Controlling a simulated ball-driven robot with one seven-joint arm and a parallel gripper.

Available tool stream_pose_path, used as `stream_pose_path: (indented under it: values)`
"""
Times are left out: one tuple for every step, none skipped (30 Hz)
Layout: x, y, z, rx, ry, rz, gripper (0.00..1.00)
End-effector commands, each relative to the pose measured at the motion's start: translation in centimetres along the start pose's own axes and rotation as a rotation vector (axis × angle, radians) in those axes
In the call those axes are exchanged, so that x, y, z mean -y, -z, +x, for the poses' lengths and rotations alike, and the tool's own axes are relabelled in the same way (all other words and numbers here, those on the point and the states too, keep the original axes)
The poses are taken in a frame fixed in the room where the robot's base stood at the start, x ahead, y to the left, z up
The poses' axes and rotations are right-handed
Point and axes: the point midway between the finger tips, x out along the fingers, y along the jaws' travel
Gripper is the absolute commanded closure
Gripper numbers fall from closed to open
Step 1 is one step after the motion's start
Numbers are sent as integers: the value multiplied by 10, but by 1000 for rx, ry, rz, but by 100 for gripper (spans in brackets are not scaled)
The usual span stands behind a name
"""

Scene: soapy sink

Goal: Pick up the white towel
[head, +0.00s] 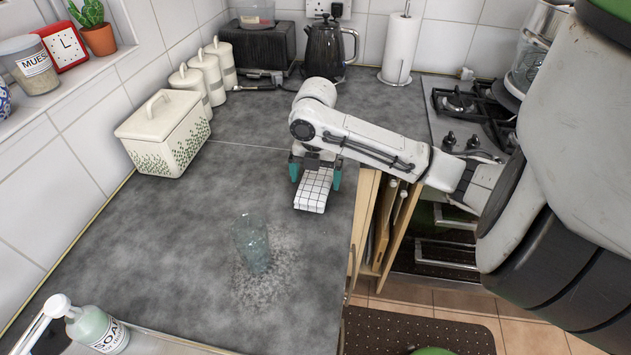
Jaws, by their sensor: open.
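The white towel (312,193) has a dark grid pattern and lies folded on the grey worktop near its right edge. My gripper (315,177) is over the towel's far end, with one teal finger at its left side and the other at its right side. The fingers are apart. I cannot tell whether they touch the towel. The far end of the towel is partly hidden by my gripper.
A clear glass (251,243) stands in a speckled wet-looking patch nearer the front. A soap bottle (95,329) is at the front left. A cream bread bin (166,133) and canisters (207,75) line the left wall. The worktop between is clear.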

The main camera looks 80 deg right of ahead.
Motion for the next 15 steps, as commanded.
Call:
stream_pose_path:
  values:
    - [0, 0, 4, -1, 0, 1, 0]
    - [0, 0, 6, 0, 0, 0, 0]
    - [0, 0, 8, 0, 0, 0, 0]
    - [0, 0, 9, 1, 0, -1, 0]
    - [0, 0, 9, 1, 0, -1, 0]
    - [0, 0, 9, 1, -1, -1, 0]
    - [0, 0, 9, 1, -1, -1, 0]
    - [0, 0, 9, 1, -1, -1, 0]
    - [0, 0, 9, 1, -1, -1, 0]
    - [0, 0, 9, 1, -1, -1, 0]
    - [0, 0, 9, 1, -1, -1, 3]
    - [0, 0, 9, 1, -1, -1, 7]
    - [0, 0, 9, 1, -1, -1, 10]
    - [0, 0, 9, 1, -1, -1, 12]
    - [0, 0, 9, 1, -1, -1, 16]
